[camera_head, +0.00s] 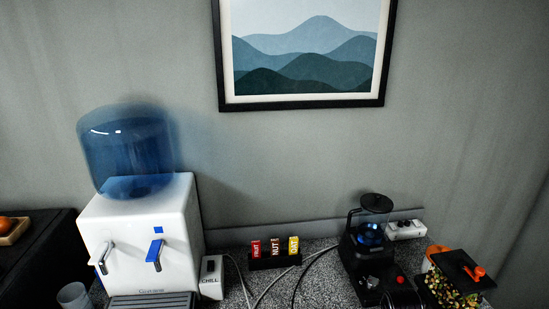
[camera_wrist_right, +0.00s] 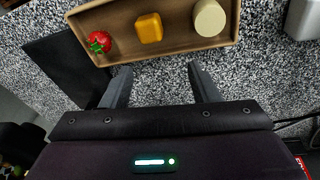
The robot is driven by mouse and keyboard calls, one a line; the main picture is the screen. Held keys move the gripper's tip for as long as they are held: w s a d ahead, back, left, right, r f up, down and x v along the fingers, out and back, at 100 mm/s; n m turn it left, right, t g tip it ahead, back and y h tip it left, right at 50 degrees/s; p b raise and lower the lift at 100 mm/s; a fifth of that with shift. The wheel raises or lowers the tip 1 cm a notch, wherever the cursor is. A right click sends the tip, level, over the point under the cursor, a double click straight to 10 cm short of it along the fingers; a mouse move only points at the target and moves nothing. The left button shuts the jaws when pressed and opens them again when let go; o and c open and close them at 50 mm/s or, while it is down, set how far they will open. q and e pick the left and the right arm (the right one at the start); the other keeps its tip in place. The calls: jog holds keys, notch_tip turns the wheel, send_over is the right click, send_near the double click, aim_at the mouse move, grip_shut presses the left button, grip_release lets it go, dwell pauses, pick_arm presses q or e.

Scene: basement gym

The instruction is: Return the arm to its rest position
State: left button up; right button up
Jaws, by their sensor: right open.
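My right gripper (camera_wrist_right: 158,88) shows in the right wrist view with its two fingers apart and nothing between them. It hovers over a speckled grey counter (camera_wrist_right: 270,75), just short of a brown tray. Neither of my arms shows in the head view, and my left gripper is in no view.
The tray (camera_wrist_right: 170,55) holds a red strawberry-like item (camera_wrist_right: 99,42), a yellow block (camera_wrist_right: 149,28) and a cream cylinder (camera_wrist_right: 210,18). In the head view, a water dispenser (camera_head: 140,235), a snack-bar holder (camera_head: 275,262), a black blender-like machine (camera_head: 372,262) and loose cables crowd the counter.

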jog(key=s+a+r+n+t+y, duration=0.1)
jog(key=s+a+r, duration=0.3)
jog(key=s, duration=0.5)
jog(key=s+a+r+n+t, duration=0.1)
jog(key=s+a+r, duration=0.25)
jog(key=s, duration=0.55)
notch_tip(320, 180, down, 36)
jog(key=s+r+g+b, duration=0.1)
jog(key=s+g+b, duration=0.1)
jog(key=b, duration=0.4)
pick_arm(q)
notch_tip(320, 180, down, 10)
jog(key=b, duration=0.4)
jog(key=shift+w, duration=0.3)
pick_arm(e)
jog(key=s+d+f, duration=0.3)
jog(key=s+f, duration=1.6)
jog(key=f, duration=0.4)
jog(key=shift+d+n+g, duration=0.15)
jog(key=shift+n+g, duration=0.15)
jog(key=shift+g, duration=0.1)
